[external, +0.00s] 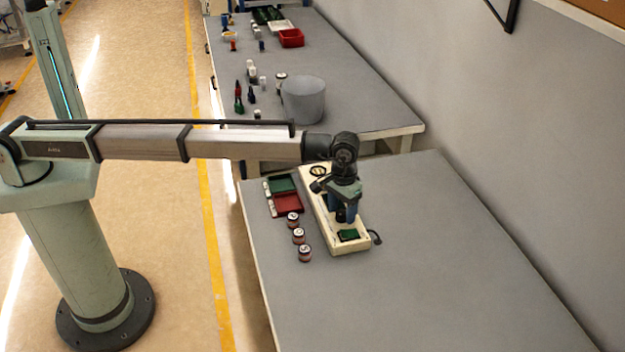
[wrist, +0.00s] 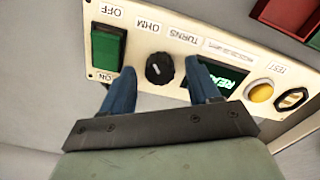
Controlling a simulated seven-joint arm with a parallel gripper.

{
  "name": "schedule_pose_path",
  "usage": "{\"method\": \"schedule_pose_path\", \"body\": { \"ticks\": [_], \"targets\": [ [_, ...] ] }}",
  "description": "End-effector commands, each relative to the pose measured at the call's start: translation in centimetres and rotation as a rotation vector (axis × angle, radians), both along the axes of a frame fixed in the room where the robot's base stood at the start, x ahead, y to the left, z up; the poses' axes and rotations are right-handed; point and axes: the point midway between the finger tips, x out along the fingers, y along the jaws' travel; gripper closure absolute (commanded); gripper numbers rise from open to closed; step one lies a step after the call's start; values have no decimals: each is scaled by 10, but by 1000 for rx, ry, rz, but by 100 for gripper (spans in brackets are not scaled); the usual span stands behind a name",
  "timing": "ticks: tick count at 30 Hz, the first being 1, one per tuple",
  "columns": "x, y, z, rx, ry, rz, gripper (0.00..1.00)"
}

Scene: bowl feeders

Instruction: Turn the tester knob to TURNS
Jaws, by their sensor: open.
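The cream tester (external: 352,244) stands on the grey table under my gripper (external: 345,218). In the wrist view the tester panel (wrist: 143,42) appears upside down. Its round black knob (wrist: 160,68) sits under the printed labels OHM and TURNS. A small light mark shows on the knob, but I cannot tell for sure which label it points to. My gripper (wrist: 161,72) is open. Its two blue fingers are on either side of the knob in the picture, with a gap on each side. The finger height above the panel is unclear. The knob is hidden in the external view.
The panel also has a green OFF/ON switch (wrist: 108,47), a lit green display (wrist: 220,77) partly behind a finger, and a yellow button (wrist: 260,91). Left of the tester are a green tray (external: 283,185), a red tray (external: 288,204) and three small reels (external: 298,236). The table's right side is clear.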

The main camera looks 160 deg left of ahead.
Motion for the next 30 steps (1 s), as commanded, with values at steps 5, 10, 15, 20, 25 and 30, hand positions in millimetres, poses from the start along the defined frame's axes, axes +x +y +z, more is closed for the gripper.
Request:
{"method": "schedule_pose_path", "body": {
  "ticks": [5,10,15,20,25,30],
  "targets": [
    [0,0,-3,0,0,0,39],
    [0,0,-3,0,0,0,39],
    [0,0,-3,0,0,0,54],
    [0,0,-3,0,0,0,70],
    [0,0,-3,0,0,0,86],
    [0,0,-3,0,0,-1,95]
  ]
}}
